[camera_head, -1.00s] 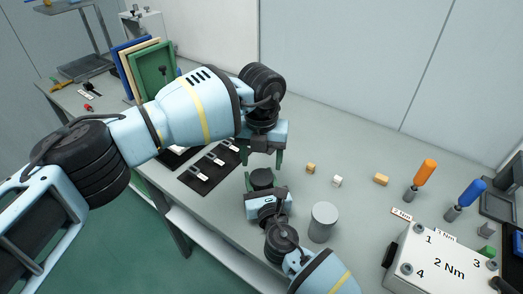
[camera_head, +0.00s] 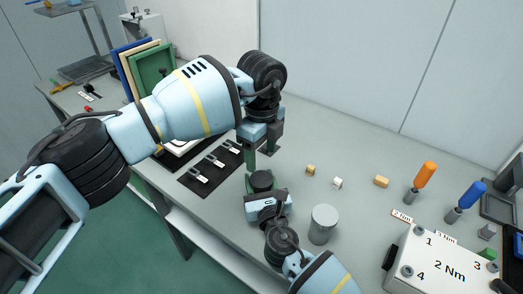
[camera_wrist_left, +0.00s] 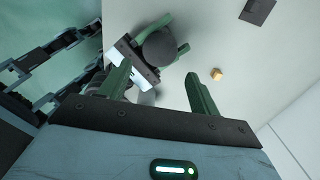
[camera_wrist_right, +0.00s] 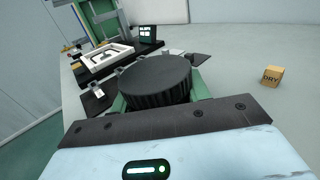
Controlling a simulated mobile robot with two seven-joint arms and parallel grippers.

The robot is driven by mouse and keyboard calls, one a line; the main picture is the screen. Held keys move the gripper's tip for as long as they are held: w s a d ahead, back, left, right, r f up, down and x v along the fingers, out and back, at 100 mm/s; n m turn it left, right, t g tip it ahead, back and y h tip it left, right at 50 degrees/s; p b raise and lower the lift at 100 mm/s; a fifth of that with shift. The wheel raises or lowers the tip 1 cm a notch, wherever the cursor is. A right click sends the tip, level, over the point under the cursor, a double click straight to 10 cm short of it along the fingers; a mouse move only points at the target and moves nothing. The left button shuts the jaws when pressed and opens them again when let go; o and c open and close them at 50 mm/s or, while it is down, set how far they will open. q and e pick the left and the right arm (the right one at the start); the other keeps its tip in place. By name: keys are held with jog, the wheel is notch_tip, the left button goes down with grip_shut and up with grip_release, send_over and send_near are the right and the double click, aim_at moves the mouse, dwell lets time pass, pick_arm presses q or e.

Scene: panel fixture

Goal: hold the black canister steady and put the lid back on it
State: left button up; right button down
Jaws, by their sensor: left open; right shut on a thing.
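The black canister (camera_head: 261,181) stands upright on the grey table near its front edge. My right gripper (camera_wrist_right: 160,98) is shut around it; in the right wrist view I see its round dark top and ribbed side. I cannot tell whether that ribbed part is the lid. It also shows as a dark disc in the left wrist view (camera_wrist_left: 158,49). My left gripper (camera_head: 260,163) is open just behind and above the canister. In the left wrist view its fingers (camera_wrist_left: 158,88) are empty and the canister is off beyond them. No separate lid is identifiable.
A grey cylinder (camera_head: 323,224) stands right of my right gripper. Small blocks (camera_head: 311,169) lie behind it. A flat dark piece (camera_head: 270,151) lies behind my left gripper. Black mats with labelled parts (camera_head: 211,170) lie left. Screwdrivers (camera_head: 425,174) and a 2 Nm box (camera_head: 450,262) stand right.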

aim_at(261, 179)
pick_arm(q)
jog(key=shift+f, duration=0.1)
jog(key=shift+f, duration=3.95)
jog(key=shift+c, duration=0.3)
jog(key=c, duration=0.7)
jog(key=o, duration=1.1)
jog(key=shift+c, duration=0.2)
jog(key=shift+r, duration=2.35)
jog(key=shift+o, duration=0.2)
